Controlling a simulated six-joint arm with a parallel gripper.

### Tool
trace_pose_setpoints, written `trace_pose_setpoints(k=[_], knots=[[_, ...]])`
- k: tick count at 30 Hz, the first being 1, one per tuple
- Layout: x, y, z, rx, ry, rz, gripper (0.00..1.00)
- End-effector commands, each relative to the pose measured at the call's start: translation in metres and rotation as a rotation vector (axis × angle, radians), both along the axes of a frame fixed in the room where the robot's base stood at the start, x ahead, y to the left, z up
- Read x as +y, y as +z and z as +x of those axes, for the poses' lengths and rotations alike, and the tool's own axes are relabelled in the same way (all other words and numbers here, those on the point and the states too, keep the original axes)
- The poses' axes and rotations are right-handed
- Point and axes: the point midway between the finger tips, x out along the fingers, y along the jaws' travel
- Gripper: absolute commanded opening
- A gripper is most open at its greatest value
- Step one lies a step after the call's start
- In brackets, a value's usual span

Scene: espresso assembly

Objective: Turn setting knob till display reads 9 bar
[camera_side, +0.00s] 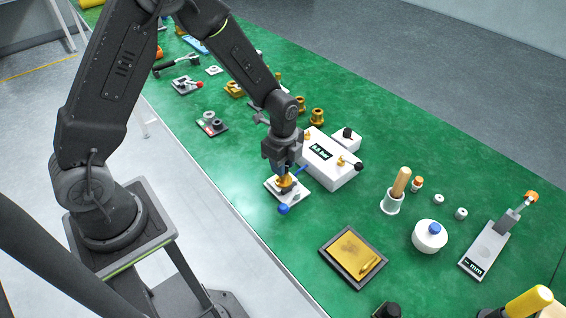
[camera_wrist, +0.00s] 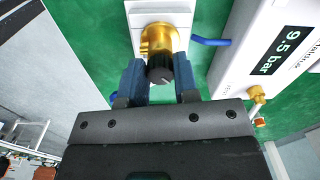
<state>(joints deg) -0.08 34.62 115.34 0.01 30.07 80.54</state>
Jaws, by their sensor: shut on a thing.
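The setting knob (camera_wrist: 160,70) is a small black cap with a pale mark, on a brass valve body (camera_wrist: 157,38). The valve stands on a white plate (camera_wrist: 150,8), which also shows in the side view (camera_side: 297,196). My gripper (camera_wrist: 157,78) is shut on the knob, with a blue-grey finger on either side. In the side view my gripper (camera_side: 284,172) points down over the valve and hides the knob. The display (camera_wrist: 280,52) on the white box reads 9.5 bar in the wrist view; it is too small to read surely in the side view (camera_side: 320,152).
The white box (camera_side: 333,172) stands right of the valve, joined by a blue tube (camera_wrist: 210,42). A blue-ended part (camera_side: 283,209) sticks out at the plate's front. A dark tray (camera_side: 353,256) and a white round pot (camera_side: 429,236) lie farther right on the green bench.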

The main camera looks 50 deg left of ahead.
Motion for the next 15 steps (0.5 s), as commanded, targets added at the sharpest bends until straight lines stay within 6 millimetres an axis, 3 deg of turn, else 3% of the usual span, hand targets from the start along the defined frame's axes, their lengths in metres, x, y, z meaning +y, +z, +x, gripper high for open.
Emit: trace_pose_setpoints(k=[15], knots=[[-0.0007, 0.0002, -0.0001, -0.002, 0.411, -0.002, 0.05]])
